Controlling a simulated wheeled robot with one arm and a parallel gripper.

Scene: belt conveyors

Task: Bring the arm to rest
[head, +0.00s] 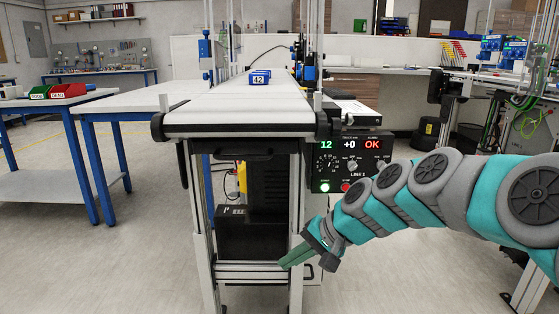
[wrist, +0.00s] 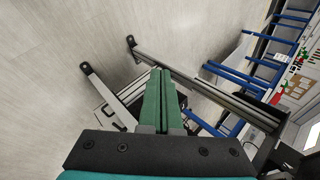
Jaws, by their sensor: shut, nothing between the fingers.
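My arm, teal and grey, reaches in from the right of the head view. My gripper (head: 284,264) points down and left, low in front of the conveyor's frame. Its green fingers lie together in the wrist view (wrist: 160,75), shut with nothing between them. From these views I cannot tell whether the fingertips touch the frame's lower crossbar (head: 250,270) behind them.
The belt conveyor (head: 240,118) carries a blue block marked 42 (head: 260,77). A control box (head: 350,162) with lit displays hangs on its right. A blue-legged table (head: 60,108) with green and red bins stands left. The floor (head: 140,230) at front left is clear.

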